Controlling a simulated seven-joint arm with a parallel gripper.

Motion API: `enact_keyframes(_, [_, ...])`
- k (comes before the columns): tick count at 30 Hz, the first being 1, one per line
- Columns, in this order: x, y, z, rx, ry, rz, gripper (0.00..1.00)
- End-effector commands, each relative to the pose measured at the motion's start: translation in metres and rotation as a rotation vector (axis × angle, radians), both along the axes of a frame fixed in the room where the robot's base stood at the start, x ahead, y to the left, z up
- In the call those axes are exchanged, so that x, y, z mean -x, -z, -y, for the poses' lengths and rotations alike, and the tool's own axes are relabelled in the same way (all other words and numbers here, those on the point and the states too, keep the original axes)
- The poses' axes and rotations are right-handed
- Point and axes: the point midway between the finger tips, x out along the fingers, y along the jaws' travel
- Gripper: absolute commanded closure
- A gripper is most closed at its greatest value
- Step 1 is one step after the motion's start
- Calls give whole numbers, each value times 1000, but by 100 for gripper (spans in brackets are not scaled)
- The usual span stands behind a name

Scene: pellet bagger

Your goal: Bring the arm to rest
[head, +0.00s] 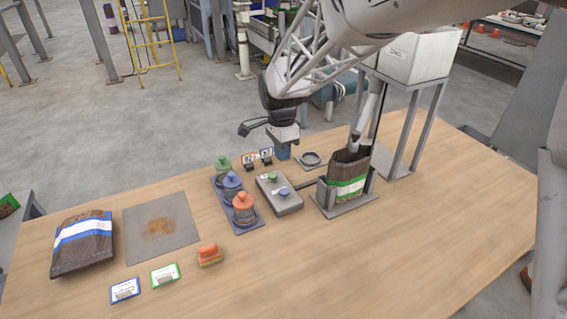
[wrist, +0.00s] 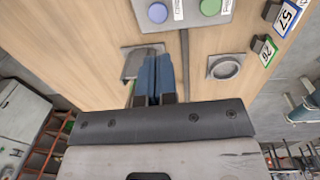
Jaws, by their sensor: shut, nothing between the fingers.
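My gripper (head: 283,153) hangs above the far side of the wooden table (head: 420,210) in the head view, pointing down, behind the grey control box (head: 281,194). In the wrist view its two blue fingers (wrist: 154,62) are pressed together with nothing between them. My arm reaches in from the upper right of the head view. The fingers are apart from the things around them, though their exact height above the table is hard to tell.
Right of my gripper stand a ring on a plate (head: 311,159), an open green-banded bag (head: 347,181) in a holder, and a white hopper (head: 420,57) on legs. A blue-banded bag (head: 82,243) lies left beside a grey mat (head: 180,210) with spilled pellets.

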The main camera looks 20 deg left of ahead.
Motion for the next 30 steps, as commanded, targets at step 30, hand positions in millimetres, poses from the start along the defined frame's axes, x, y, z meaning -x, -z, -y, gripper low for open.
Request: enact_keyframes(30, [11, -43, 64, -26, -81, 28, 100])
